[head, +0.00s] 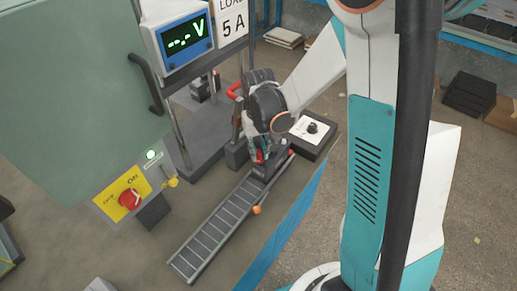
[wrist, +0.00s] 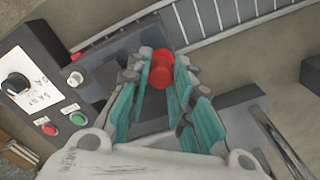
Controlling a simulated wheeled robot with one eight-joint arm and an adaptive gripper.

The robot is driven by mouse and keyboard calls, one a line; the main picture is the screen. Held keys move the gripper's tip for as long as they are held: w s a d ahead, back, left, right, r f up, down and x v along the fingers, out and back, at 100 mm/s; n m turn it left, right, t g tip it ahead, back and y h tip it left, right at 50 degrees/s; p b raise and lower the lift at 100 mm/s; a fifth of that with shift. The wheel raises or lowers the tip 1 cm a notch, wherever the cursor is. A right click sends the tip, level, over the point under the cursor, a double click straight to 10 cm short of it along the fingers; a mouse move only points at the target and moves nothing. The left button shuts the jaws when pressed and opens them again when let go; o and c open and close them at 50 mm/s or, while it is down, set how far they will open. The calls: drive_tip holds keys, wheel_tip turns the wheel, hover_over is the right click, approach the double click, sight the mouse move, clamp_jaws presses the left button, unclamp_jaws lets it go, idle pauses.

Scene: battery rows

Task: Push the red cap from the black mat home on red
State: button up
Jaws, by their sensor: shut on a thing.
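My gripper (wrist: 163,76) is shut on the red cap (wrist: 161,63), which shows between the teal fingers in the wrist view. In the head view my gripper (head: 262,152) is low at the upper end of the slotted rack, with a small bit of red showing at the fingers. The fingers hide part of the cap and what lies under it. I cannot make out the black mat or a red terminal for sure, nor whether the cap touches anything below.
The slotted rack (head: 215,232) runs down to the lower left, with an orange knob (head: 257,210) at its side. A black box with a dial (head: 311,129) stands close right of my gripper. A voltage display (head: 184,42) and red stop button (head: 130,199) are to the left.

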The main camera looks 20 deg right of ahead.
drive_tip(key=shift+f+b, duration=0.4)
drive_tip(key=shift+f, duration=0.05)
idle(0.4)
drive_tip(key=o, duration=0.8)
drive_tip(key=o, duration=0.5)
drive_tip(key=shift+r, duration=0.1)
drive_tip(key=shift+r+p, duration=2.45)
drive_tip(key=shift+r, duration=1)
